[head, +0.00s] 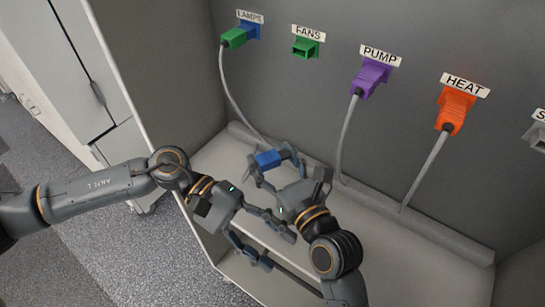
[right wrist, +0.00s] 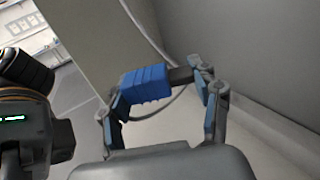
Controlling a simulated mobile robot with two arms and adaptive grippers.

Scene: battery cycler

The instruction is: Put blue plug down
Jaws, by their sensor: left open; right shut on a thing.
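The blue plug (head: 268,159) is held above the pale ledge (head: 215,160) at the foot of the panel. My right gripper (head: 274,158) is shut on it. In the right wrist view the blue plug (right wrist: 145,85) spans between the two fingers, its dark end at the right finger. My left gripper (head: 277,249) is open and empty, below and in front of the right gripper, close to the right wrist. A green plug (head: 234,38) sits in the blue LAMPS socket (head: 251,30). The green FANS socket (head: 305,47) is empty.
A purple plug (head: 371,78) is in PUMP and an orange plug (head: 456,107) is in HEAT; their grey cables hang to the ledge. The green plug's cable (head: 231,92) hangs down near the blue plug. A grey side wall (head: 160,70) bounds the ledge on the left.

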